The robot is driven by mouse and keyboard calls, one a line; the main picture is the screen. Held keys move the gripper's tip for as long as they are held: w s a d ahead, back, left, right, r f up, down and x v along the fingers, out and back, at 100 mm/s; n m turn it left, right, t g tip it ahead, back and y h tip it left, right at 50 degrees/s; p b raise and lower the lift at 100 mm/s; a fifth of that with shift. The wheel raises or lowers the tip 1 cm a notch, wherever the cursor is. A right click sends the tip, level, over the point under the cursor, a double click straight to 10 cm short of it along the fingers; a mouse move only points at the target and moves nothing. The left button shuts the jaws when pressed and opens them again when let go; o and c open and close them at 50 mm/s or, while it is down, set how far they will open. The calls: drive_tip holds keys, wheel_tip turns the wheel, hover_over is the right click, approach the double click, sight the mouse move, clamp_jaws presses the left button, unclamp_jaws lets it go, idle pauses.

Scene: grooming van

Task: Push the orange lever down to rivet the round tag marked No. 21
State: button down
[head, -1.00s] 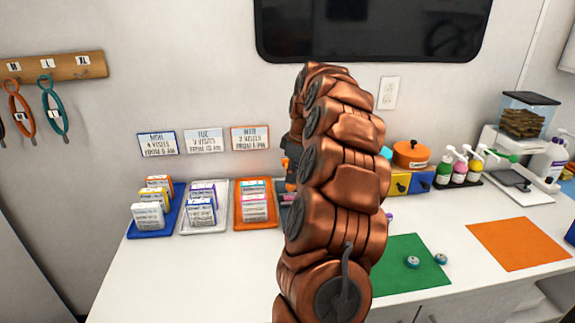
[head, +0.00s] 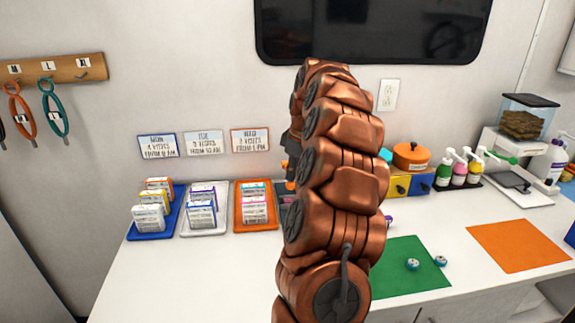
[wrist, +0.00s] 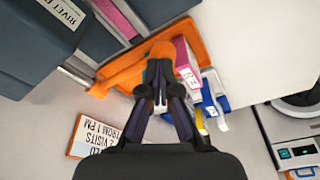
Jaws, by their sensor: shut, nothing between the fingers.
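My gripper (wrist: 160,104) is shut and empty in the wrist view. A dark grey body with a label starting "RIVET" (wrist: 35,55), the press, fills the upper left there. In the head view my copper arm hides most of the press; a small orange part (head: 290,185) shows at the arm's left edge. The round tag marked No. 21 cannot be made out in either view.
An orange tray (head: 241,226) of cards stands left of the arm, with white (head: 186,230) and blue (head: 140,236) trays beyond.

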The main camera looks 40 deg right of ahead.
wheel_tip(320, 180, up, 11)
drive_tip(key=p, duration=0.4)
idle(0.8)
idle(0.5)
